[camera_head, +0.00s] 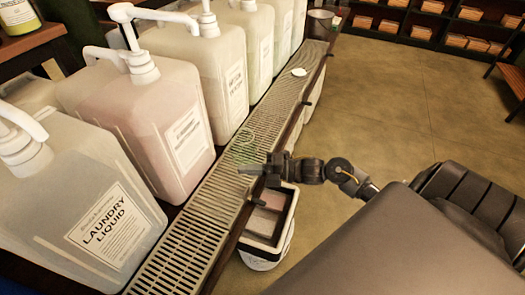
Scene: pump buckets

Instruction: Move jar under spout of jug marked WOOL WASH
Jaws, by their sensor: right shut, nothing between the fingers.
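A clear, greenish glass jar (243,147) stands on the slotted drip tray (180,245), below the row of pump jugs and near the third jug. My right gripper (250,168) is shut and empty, at the near side of the jar; I cannot tell whether it touches it. The nearest jug (85,205) is marked LAUNDRY LIQUID. A pinkish jug (145,120) is second, and a pale jug (225,65) is third; their labels are too small to read surely, so I cannot tell which is WOOL WASH. My left gripper is out of view.
More jugs (255,30) with white pumps continue along the tray. A small white disc (299,72) lies on the tray farther along, and a metal bowl (320,22) stands at its far end. The floor (390,110) to the right is clear.

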